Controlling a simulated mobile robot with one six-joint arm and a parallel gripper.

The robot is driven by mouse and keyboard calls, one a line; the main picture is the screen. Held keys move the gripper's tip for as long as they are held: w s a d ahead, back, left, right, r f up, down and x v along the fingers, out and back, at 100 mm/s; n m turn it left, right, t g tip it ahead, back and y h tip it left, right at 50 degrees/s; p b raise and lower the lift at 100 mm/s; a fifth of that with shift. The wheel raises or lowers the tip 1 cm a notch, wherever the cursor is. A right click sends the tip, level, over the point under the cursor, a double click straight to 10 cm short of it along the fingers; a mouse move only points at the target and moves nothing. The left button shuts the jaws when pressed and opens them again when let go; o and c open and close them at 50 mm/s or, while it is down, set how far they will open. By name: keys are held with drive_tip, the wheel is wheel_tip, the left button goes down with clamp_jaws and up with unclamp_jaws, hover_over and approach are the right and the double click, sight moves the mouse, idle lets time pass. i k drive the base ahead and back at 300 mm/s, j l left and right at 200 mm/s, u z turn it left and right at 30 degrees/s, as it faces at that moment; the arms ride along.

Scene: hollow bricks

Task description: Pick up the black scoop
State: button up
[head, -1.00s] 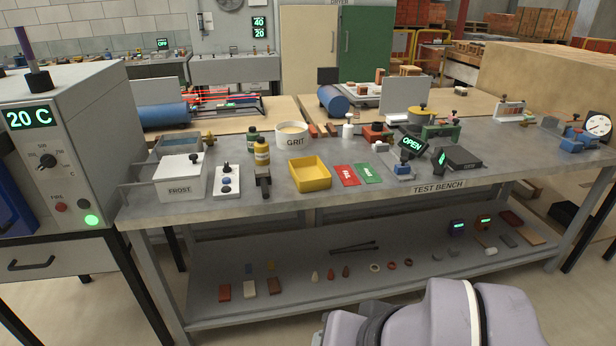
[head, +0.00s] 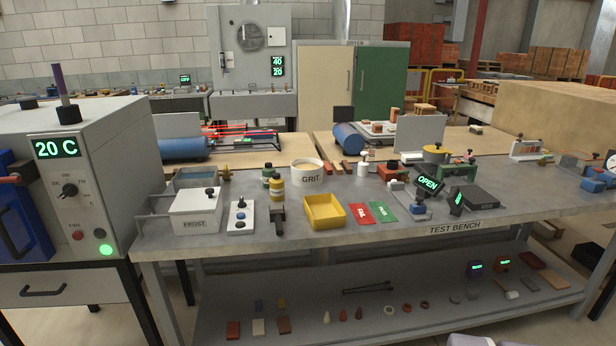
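I cannot make out a black scoop for certain. On the lower shelf lie thin dark rods (head: 368,288), also not clearly a scoop. The white GRIT tub (head: 310,175) holds a pale fill. My gripper is out of view; only a bit of my arm shows at the bottom edge.
On the bench are a white FROST box (head: 196,213), a yellow tray (head: 324,212), red (head: 361,214) and green (head: 383,211) cards and an OPEN display (head: 428,183). A grey oven-like cabinet (head: 110,130) stands left. The bench front between cards and tray is bare.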

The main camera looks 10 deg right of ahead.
sight(277, 217)
drive_tip(key=i+j+z, duration=0.35)
drive_tip(key=i+j, duration=0.15)
drive_tip(key=i+j+z, duration=0.15)
drive_tip(key=j, duration=0.25)
drive_tip(key=i+j+z, duration=0.35)
drive_tip(key=i+j, duration=0.15)
drive_tip(key=j, duration=0.25)
drive_tip(key=i+j+z, duration=0.2)
drive_tip(key=j, duration=0.25)
drive_tip(key=i+j+z, duration=0.15)
drive_tip(key=j, duration=0.25)
